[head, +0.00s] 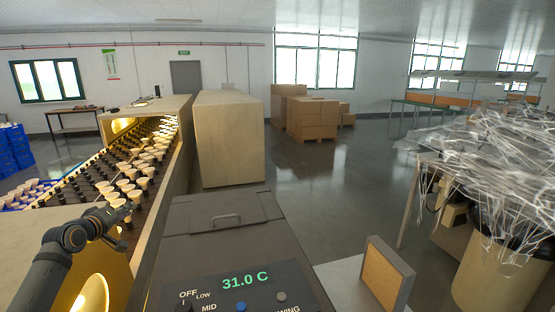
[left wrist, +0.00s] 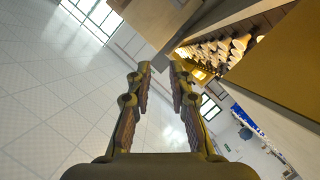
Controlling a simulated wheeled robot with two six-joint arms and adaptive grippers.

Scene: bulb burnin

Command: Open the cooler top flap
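The cooler (head: 170,240) is a dark grey box at the bottom centre of the head view. Its top flap (head: 200,213) is a flat dark panel that lies closed, with a grey bar handle (head: 227,219) near its front edge. My left gripper (head: 126,211) is left of the cooler, near the bulb conveyor, apart from the flap and handle. In the left wrist view its two fingers (left wrist: 161,70) are parted with nothing between them. The flap and handle do not show in the left wrist view. My right gripper is not in view.
A control panel (head: 262,281) reading 31.0 C is on the cooler's front. A lit tunnel with rows of bulbs (head: 130,178) runs along the left. A tan cabinet (head: 229,140) stands behind the cooler. A bin with clear plastic wrap (head: 500,160) is at right. Open floor lies between.

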